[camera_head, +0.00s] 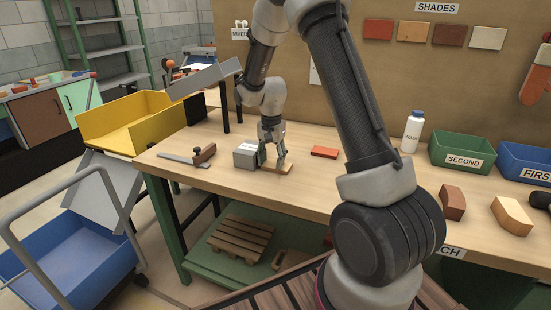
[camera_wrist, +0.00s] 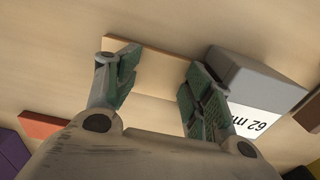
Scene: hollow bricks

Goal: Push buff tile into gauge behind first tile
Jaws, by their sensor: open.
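The buff tile (camera_head: 287,169) lies flat on the workbench, partly hidden under my gripper (camera_head: 272,158). In the wrist view the buff tile (camera_wrist: 160,62) spans between the two fingers of my gripper (camera_wrist: 160,76), which are spread apart. The gauge is a grey block (camera_head: 244,157) left of the gripper, close to its left finger. In the wrist view the gauge (camera_wrist: 245,80) is beside the right finger, with a white "62 mm" label. Whether that finger touches it cannot be told. No tile shows inside the gauge from these views.
A red-orange tile (camera_head: 324,152) lies right of the gripper. A brown-handled tool (camera_head: 203,155) lies left of the gauge. A white bottle (camera_head: 412,132), the green SECOND bin (camera_head: 462,151) and blue FIRST bin (camera_head: 524,160) stand right. Bench between red tile and bottle is clear.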

